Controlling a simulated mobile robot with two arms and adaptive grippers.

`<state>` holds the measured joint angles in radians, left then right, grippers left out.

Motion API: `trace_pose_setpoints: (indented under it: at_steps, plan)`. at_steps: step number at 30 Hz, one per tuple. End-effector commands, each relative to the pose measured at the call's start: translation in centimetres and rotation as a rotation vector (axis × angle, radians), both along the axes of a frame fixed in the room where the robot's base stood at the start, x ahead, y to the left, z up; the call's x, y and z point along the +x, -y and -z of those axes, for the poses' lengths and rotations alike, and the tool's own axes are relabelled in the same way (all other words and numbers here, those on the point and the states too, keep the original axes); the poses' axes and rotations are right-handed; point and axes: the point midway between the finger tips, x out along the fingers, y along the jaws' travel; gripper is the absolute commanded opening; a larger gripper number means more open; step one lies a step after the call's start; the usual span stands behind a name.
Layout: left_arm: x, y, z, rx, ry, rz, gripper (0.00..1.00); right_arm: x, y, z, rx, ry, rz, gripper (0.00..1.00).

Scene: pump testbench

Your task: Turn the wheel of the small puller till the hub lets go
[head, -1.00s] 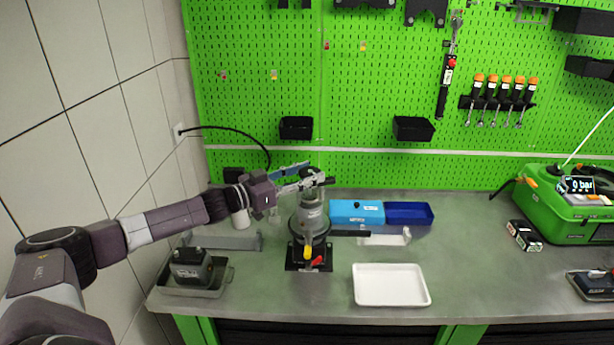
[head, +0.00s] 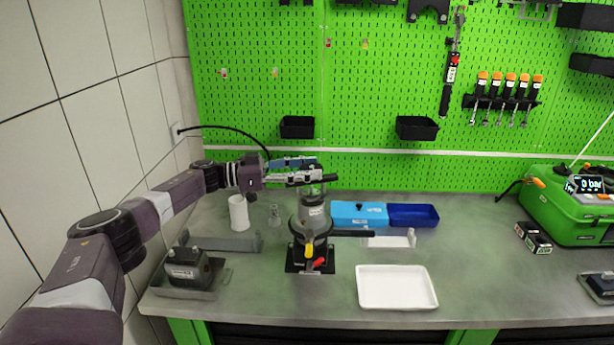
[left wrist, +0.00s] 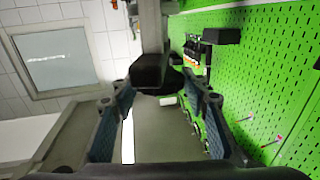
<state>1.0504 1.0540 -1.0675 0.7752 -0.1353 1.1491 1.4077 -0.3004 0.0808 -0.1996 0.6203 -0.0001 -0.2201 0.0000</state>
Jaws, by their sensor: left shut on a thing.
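The grey pump (head: 313,216) stands upright in its black stand (head: 310,258) on the bench. The small puller (head: 314,190) sits on top of it. The puller's dark wheel (head: 330,177) shows only in part beside my fingers. My left gripper (head: 314,173) reaches in from the left at the top of the puller and is shut on the wheel. In the left wrist view, a black part of it (left wrist: 152,72) shows between the two fingers. The hub is hidden at this size, and I cannot tell whether it is loose. My right gripper is not in view.
A blue case (head: 358,213) and a dark blue bin (head: 413,215) stand right of the pump. A white tray (head: 396,304) lies in front. A white cup (head: 239,212) and a tray with a dark block (head: 188,267) stand left. A black handle (head: 353,233) juts right from the stand.

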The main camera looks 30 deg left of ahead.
Motion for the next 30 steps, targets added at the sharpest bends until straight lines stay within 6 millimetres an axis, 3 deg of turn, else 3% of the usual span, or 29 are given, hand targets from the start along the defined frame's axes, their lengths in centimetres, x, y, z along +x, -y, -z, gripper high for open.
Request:
trace_pose_setpoints:
  at_steps: [1,22,23,27,30]
  plan:
    - [0.01,0.49,0.75,0.002,-0.006,0.021,0.17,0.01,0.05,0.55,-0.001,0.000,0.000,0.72]
    - [-0.16,0.73,0.78,0.005,-0.012,0.065,0.17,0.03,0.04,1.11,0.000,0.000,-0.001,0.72]
    - [-0.16,0.74,0.79,0.005,-0.012,0.065,0.44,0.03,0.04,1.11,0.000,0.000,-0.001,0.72]
    - [-0.12,0.63,0.66,0.005,-0.010,0.062,0.59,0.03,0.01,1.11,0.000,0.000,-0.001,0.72]
    - [-0.09,0.47,0.48,0.003,-0.007,0.058,0.60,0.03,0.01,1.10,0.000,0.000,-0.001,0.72]
